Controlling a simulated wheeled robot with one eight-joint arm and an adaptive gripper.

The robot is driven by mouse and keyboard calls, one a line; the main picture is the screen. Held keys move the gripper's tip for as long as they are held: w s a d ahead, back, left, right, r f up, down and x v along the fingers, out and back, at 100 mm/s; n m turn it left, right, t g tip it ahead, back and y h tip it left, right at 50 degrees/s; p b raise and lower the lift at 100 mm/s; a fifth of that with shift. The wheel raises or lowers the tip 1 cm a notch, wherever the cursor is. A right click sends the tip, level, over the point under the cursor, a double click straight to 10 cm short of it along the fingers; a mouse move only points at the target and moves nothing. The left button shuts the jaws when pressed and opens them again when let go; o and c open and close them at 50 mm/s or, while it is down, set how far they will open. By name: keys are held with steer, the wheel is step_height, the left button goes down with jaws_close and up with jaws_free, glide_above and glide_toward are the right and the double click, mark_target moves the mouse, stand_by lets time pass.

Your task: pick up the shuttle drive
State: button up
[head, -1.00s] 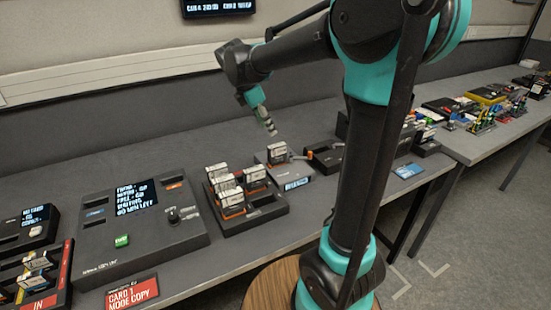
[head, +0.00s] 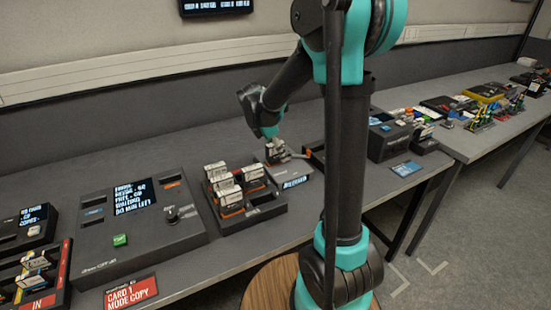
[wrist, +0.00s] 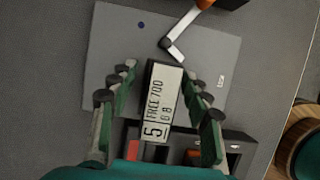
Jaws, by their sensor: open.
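A drive, seemingly the shuttle drive (wrist: 160,100), has a white label reading "5", "FREE 700" and "0.8" and dark sides. It stands on a grey slab-like unit (wrist: 115,45) and lies between my gripper's fingers in the wrist view. In the head view the drive (head: 275,151) shows just below my gripper (head: 270,138). My gripper (wrist: 159,82) is open, with one green and dark finger pair on each side of the drive. Narrow gaps show between the fingers and the drive. Its lower part is hidden from above.
A dark rack (head: 245,215) holding several white-labelled drives stands just left of the unit. A jointed lever with an orange end (wrist: 175,45) lies close beyond the drive. A console with a screen (head: 140,225) is further left. Black boxes (head: 388,135) stand to the right.

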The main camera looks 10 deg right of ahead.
steer(key=shift+d+f, duration=0.15)
steer(key=shift+f, duration=0.25)
jaws_close()
steer(key=shift+r, duration=0.1)
